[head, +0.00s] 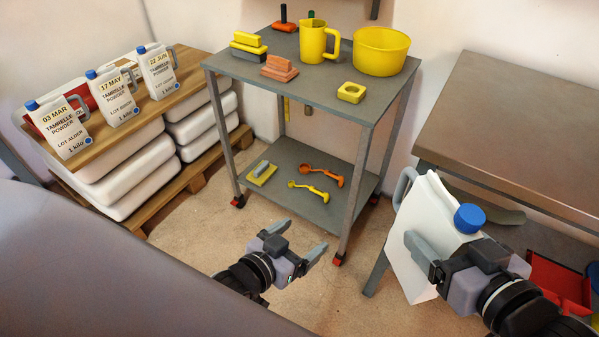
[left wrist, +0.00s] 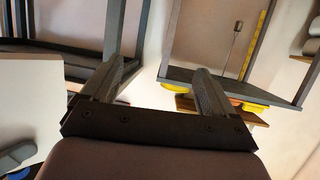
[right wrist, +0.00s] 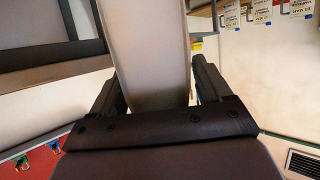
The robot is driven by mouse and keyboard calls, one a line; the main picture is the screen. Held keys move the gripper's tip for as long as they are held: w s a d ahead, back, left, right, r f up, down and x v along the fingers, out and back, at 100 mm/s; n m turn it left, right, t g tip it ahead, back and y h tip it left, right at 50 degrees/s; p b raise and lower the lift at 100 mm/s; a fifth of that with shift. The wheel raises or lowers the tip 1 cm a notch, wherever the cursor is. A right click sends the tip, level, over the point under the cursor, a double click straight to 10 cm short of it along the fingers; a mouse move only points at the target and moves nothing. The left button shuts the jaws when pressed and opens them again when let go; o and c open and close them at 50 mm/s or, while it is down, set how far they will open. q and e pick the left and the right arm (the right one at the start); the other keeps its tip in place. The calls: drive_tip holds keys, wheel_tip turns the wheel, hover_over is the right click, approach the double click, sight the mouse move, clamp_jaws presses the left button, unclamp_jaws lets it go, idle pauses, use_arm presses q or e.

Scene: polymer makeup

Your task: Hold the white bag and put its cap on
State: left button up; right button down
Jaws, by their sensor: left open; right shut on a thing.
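The white bag (head: 422,215), a jug-like container with a grey handle (head: 404,187), is held upright but tilted at the right of the head view. Its blue cap (head: 469,218) sits at its top corner; I cannot tell how firmly it is seated. My right gripper (head: 428,258) is shut on the bag, one finger across its broad face. In the right wrist view a pale grey-white part of the bag (right wrist: 152,60) fills the space between the fingers. My left gripper (head: 304,240) is open and empty, left of the bag and apart from it.
A grey trolley (head: 335,88) holds a yellow jug (head: 313,42), a yellow bowl (head: 381,52) and brushes, with scoops on its lower shelf. Labelled white containers (head: 111,98) with blue caps stand on stacked goods at left. A metal table (head: 520,120) is behind the bag.

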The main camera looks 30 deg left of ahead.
use_arm(q)
drive_tip(key=s+a+f+g, duration=0.2)
drive_tip(key=s+f, duration=0.4)
drive_tip(key=s, duration=0.3)
drive_tip(key=shift+g+y, duration=0.3)
drive_tip(key=shift+g, duration=0.3)
drive_tip(key=shift+w, duration=0.1)
